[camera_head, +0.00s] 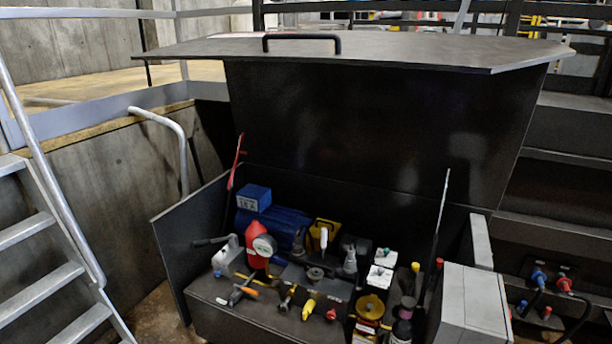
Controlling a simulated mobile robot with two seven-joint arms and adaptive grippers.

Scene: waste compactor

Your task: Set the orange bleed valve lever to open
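An open dark box (190,245) holds machine parts, with its lid raised. Inside, a small orange-tipped lever (246,292) shows at the front left, near a dark valve-like part; at this size I cannot tell for sure that it is the bleed valve lever, or how it is set. A red part with a round white gauge (264,245) stands just behind it. A yellow handle (309,306) and a small red knob (331,314) sit to its right. Neither of my grippers is in view.
A blue motor (286,225) lies at the back of the box. Several bottles and small white boxes (380,276) crowd the right side. A grey cabinet (470,302) stands at the box's right. Metal stairs (45,290) are on the left.

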